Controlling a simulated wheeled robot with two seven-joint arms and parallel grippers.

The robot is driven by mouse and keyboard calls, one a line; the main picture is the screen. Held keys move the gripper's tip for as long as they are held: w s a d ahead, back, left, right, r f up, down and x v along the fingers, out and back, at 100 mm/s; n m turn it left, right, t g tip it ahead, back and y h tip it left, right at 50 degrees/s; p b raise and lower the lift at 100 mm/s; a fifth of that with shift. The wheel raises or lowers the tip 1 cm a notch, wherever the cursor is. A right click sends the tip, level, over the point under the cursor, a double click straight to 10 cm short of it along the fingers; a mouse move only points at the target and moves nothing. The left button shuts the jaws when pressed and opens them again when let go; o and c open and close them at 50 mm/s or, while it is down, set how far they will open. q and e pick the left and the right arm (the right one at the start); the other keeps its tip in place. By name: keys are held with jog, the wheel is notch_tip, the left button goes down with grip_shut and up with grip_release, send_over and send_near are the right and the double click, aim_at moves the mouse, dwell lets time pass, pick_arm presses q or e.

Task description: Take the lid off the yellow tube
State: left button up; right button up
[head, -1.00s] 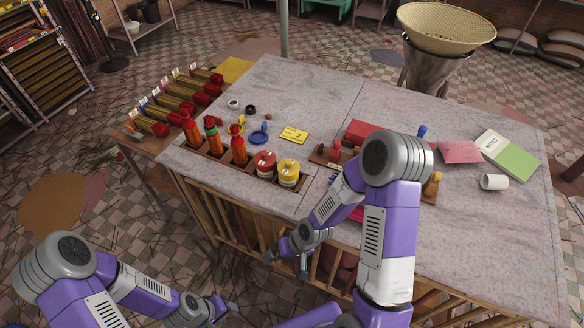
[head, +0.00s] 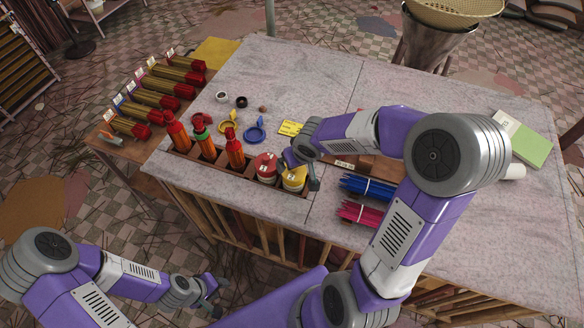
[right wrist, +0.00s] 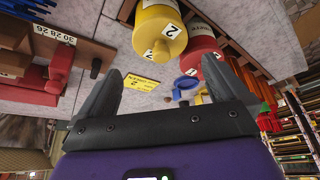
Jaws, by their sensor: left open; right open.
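The yellow tube (head: 294,182) stands in the rack at the front edge of the table, beside a red tube (head: 265,168). My right gripper (head: 302,172) is open above and around the yellow tube's top and partly hides it. In the right wrist view the yellow tube (right wrist: 158,28) shows beyond the open, empty fingers (right wrist: 153,90), with a "2" label. I cannot tell whether a finger touches it. The red tube (right wrist: 203,60) is to its right there. My left gripper (head: 213,294) is open and empty, low and in front of the table.
Orange-bodied bottles (head: 235,152) stand left in the same rack. Small yellow (head: 228,122) and blue (head: 254,128) pieces and a yellow card (head: 291,128) lie behind it. Blue (head: 367,186) and pink (head: 360,212) stick bundles lie to the right. The back of the table is mostly clear.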

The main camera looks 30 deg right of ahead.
jog(key=b+x, duration=0.1)
jog(key=x, duration=0.4)
jog(key=shift+s+a+f+b, duration=0.1)
jog(key=shift+a+f+b, duration=0.05)
jog(key=shift+b, duration=0.2)
jog(key=c, duration=0.9)
jog(key=shift+c, duration=0.2)
